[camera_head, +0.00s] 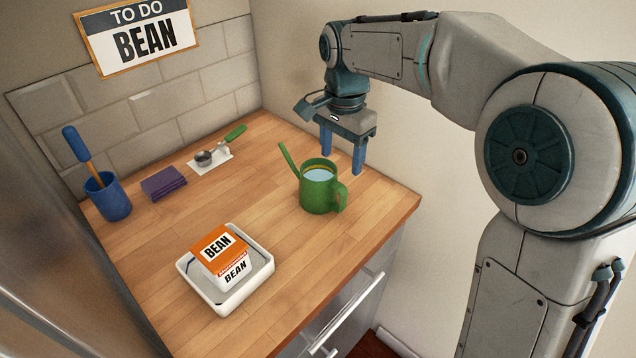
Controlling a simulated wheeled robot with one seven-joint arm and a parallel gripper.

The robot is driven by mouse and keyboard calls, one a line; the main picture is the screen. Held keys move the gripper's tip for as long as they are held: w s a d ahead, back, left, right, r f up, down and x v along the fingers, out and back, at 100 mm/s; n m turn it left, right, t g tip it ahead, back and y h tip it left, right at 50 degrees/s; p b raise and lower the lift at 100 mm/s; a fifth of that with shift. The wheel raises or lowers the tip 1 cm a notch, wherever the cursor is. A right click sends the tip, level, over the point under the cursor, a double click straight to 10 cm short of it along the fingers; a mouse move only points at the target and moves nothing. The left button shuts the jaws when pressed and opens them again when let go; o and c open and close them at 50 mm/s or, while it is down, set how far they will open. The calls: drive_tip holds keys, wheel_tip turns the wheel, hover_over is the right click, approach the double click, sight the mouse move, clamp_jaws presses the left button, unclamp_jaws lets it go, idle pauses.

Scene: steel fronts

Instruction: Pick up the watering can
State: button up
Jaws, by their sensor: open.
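The green watering can (319,196) stands upright on the wooden counter, right of the middle. Its spout points to the upper left and its handle is on the right side. Light blue water or a blue surface shows inside its top. My gripper (342,160) is open, with two blue fingers pointing down. It is behind and above the can in the picture, near the wall. Nothing shows between the fingers. I cannot tell the exact gap between the fingers and the can.
A white tray (232,303) holding a box labelled BEAN (222,252) sits at the front. A blue cup (110,201) with a tool, a folded purple cloth (163,183) and a green-handled scoop (213,153) are at left. The wooden counter (165,240) is clear between them.

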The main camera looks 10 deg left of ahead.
sight(337, 206)
drive_tip(key=f, duration=1.3)
drive_tip(key=shift+w+a+f, duration=0.1)
drive_tip(key=shift+w+f, duration=0.1)
drive_tip(key=shift+f, duration=0.05)
drive_tip(key=c, duration=1.1)
clamp_jaws()
drive_tip(key=shift+r, duration=0.2)
